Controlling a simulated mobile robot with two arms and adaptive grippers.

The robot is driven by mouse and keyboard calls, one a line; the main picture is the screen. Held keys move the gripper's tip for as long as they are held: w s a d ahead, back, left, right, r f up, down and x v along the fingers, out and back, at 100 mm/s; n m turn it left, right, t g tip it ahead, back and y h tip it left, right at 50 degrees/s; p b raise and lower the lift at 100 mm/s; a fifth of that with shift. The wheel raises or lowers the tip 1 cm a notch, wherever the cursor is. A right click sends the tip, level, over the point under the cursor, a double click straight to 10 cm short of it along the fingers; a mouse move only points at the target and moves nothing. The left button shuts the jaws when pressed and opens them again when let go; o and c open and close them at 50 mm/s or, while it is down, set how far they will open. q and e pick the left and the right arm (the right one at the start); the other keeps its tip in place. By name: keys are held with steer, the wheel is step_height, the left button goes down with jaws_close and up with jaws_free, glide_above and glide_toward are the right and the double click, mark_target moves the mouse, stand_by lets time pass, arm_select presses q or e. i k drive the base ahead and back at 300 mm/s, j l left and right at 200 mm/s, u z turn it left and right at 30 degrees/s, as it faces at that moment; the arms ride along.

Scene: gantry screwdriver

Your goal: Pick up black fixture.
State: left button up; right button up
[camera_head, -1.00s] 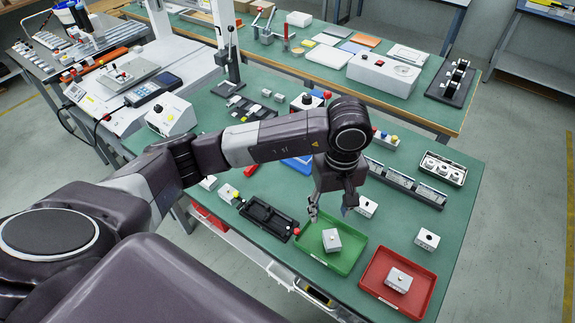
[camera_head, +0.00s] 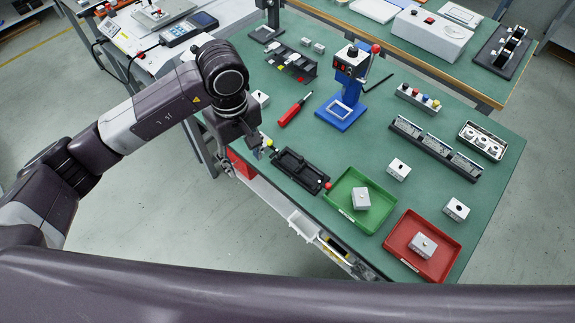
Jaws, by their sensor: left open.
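The black fixture (camera_head: 297,168) is a long dark tray-like holder near the front edge of the green table. A red ball sits at its right end and a small yellow knob near its left end. My left gripper (camera_head: 241,158) is open and empty, just left of the fixture and over the table's front edge. It appears apart from the fixture, though its fingers are small and partly dark against the background. My right gripper is not in view.
A green tray (camera_head: 337,200) and a red tray (camera_head: 440,269), each with a grey box, lie right of the fixture. A red screwdriver (camera_head: 294,109) and a blue press stand (camera_head: 343,112) are behind it. A white rail (camera_head: 289,210) runs along the table's front.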

mark_target(304, 174)
steer(key=k+l+u, duration=0.15)
steer(key=l, duration=0.25)
steer(key=l+u, duration=0.15)
steer(key=l, duration=0.3)
steer(key=k+l+u, duration=0.15)
steer(key=l, duration=0.2)
steer(key=k+l+u, duration=0.15)
steer(key=l, duration=0.25)
